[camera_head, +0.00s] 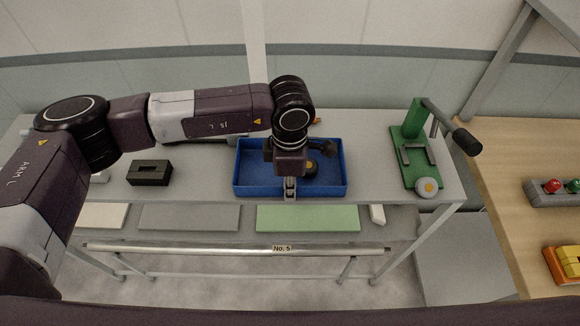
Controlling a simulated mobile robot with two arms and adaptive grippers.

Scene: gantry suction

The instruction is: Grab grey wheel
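A grey wheel (427,188) with an orange centre sits at the front end of the green lever fixture (412,152), on the right of the grey table. A dark wheel (311,168) with an orange centre lies in the blue tray (334,188), partly hidden by my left wrist. My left gripper (290,190) points down at the tray's front wall, well to the left of the grey wheel and apart from it. Its fingers show small and close together, so I cannot tell whether they are open. My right gripper is not in view.
A black slotted block (149,173) stands on the table at left. Green and grey panels lie on the lower shelf, behind a front rail (210,247). A wooden table (505,200) at right holds red and green buttons and a yellow-orange block.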

